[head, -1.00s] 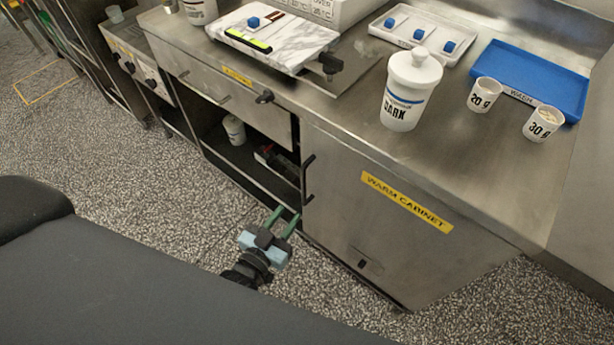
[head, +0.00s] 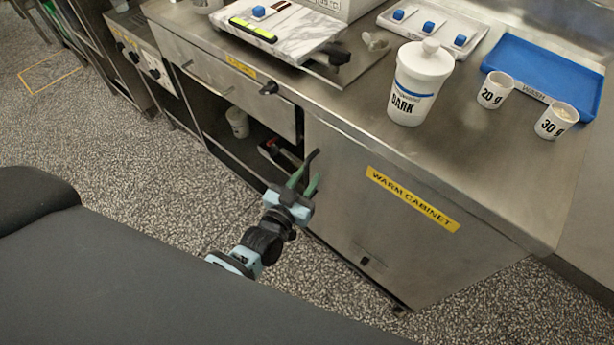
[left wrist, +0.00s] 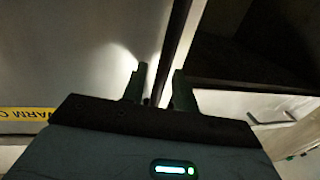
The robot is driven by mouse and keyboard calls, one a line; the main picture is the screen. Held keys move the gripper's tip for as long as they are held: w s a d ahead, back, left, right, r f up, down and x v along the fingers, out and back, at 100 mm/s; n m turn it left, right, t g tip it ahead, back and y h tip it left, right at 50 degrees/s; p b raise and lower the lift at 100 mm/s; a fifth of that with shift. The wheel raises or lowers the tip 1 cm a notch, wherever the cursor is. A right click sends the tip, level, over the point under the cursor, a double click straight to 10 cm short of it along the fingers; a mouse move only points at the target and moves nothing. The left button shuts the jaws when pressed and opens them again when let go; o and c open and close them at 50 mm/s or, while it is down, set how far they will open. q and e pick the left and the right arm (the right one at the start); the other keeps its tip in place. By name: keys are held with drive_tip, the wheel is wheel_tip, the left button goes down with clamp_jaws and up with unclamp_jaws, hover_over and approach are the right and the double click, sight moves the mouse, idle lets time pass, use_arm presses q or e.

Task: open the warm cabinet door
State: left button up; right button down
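The warm cabinet door (head: 385,235) is a steel panel with a yellow "WARM CABINET" label (head: 412,199). It looks shut. Its dark upright handle (head: 311,158) is at the door's left edge. My left gripper (head: 302,180) is at the lower part of this handle, its green fingers apart. In the left wrist view, the fingers (left wrist: 160,88) stand apart with the dark handle bar (left wrist: 178,45) running up from between them. I cannot tell whether either finger touches the bar. My right gripper is not in view.
Left of the door is an open shelf bay with a white tub (head: 237,122), under a drawer (head: 222,75). On the counter stand a white "DARK" jar (head: 420,85), two cups (head: 494,91) and a blue tray (head: 545,78). The speckled floor (head: 150,170) before the cabinet is clear.

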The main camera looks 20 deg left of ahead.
use_arm(q)
drive_tip(key=shift+w, duration=0.25)
clamp_jaws()
drive_tip(key=shift+s, duration=0.1)
